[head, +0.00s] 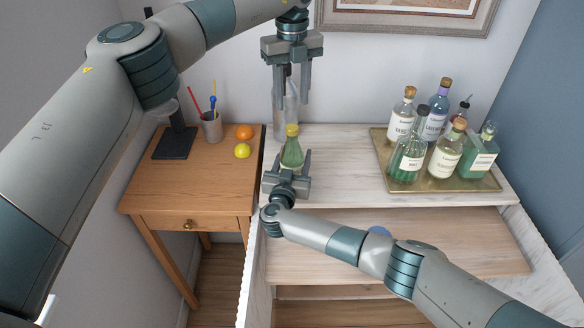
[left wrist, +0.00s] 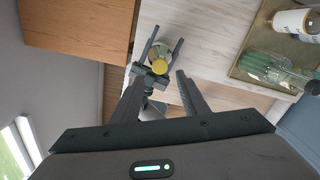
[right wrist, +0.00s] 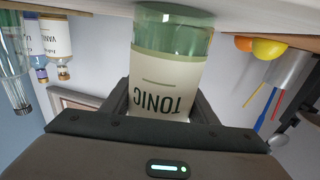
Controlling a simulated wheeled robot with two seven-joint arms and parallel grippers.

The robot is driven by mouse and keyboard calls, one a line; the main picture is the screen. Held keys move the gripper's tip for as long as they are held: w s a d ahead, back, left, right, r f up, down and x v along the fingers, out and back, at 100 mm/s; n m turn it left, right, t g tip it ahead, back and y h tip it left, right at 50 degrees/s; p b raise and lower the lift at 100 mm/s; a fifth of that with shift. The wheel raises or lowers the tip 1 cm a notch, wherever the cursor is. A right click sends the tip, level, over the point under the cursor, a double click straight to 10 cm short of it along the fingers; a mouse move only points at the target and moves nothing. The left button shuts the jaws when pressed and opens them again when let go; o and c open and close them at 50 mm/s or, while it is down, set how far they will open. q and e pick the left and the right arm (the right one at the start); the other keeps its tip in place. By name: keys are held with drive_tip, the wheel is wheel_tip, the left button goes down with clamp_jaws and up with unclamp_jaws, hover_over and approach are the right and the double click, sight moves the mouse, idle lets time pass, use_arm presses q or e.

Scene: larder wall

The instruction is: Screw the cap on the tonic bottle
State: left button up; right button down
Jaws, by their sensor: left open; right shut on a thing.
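The green tonic bottle (head: 291,153) stands upright on the pale upper shelf, its yellow cap (head: 292,130) on top of the neck. I cannot tell how tightly the cap sits. My right gripper (head: 288,168) is shut on the bottle's body; the right wrist view shows the TONIC label (right wrist: 165,85) between its fingers. My left gripper (head: 292,98) is open and empty, pointing down above the cap. In the left wrist view the cap (left wrist: 160,67) shows just beyond and between the open fingertips (left wrist: 159,76).
A brass tray (head: 398,184) with several bottles is at the right. A wooden side table (head: 150,199) at the left holds an orange, a lemon and a pencil cup (head: 212,128). The shelf between bottle and tray is clear.

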sight(292, 127)
use_arm(q)
drive_tip(key=shift+f, duration=4)
clamp_jaws()
drive_tip(key=m, duration=0.5)
drive_tip(key=shift+m, duration=0.4)
drive_tip(key=m, duration=1.6)
drive_tip(key=shift+m, duration=0.3)
drive_tip(key=shift+o, duration=0.8)
unclamp_jaws()
drive_tip(key=shift+r, duration=0.1)
